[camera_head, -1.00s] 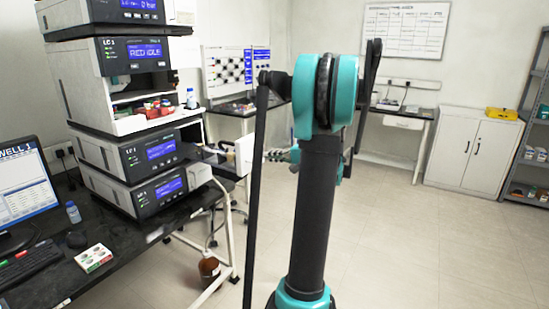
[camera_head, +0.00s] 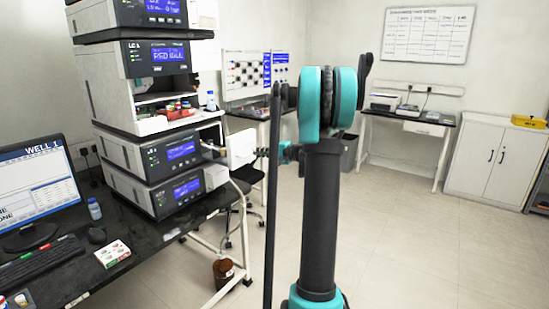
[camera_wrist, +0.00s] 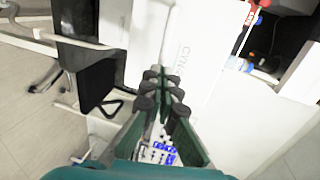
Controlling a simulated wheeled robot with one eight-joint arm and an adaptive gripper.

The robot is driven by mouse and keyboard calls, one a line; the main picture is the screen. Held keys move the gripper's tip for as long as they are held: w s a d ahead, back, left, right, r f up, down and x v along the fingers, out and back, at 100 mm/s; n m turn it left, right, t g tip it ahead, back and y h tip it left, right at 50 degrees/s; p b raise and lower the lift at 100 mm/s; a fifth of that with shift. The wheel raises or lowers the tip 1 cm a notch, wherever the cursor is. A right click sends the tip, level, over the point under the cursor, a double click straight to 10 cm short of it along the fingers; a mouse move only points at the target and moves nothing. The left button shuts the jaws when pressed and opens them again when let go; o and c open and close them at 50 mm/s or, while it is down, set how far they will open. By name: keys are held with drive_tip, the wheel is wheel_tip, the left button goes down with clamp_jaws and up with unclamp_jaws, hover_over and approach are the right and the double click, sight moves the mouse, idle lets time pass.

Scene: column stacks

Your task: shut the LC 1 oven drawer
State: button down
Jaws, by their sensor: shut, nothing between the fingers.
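The LC 1 stack (camera_head: 160,150) stands on the left bench. A white panel (camera_head: 240,150), which I take to be the oven drawer front, stands out from the stack's right side, with a gap between them. My gripper (camera_head: 263,152) is shut and empty, at the panel's right side. In the wrist view, my gripper (camera_wrist: 163,84) has its fingers together before a white panel with dark lettering (camera_wrist: 182,48). The fingertips are at or very near it; I cannot tell whether they touch.
Small vials (camera_head: 172,110) sit in an open module of the stack. A monitor (camera_head: 35,190) and a small blue-capped bottle (camera_head: 95,208) stand on the bench. A brown bottle (camera_head: 223,272) is low beneath it. The floor (camera_head: 410,240) to the right is clear.

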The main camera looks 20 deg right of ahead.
drive_tip(key=r+x, duration=0.1)
drive_tip(key=x, duration=0.5)
drive_tip(key=r+x, duration=0.1)
drive_tip(key=x, duration=0.5)
drive_tip(key=w+r+x, duration=0.1)
drive_tip(key=r+x, duration=0.1)
drive_tip(key=x, duration=0.4)
drive_tip(key=shift+w+a, duration=0.1)
drive_tip(key=shift+a, duration=0.15)
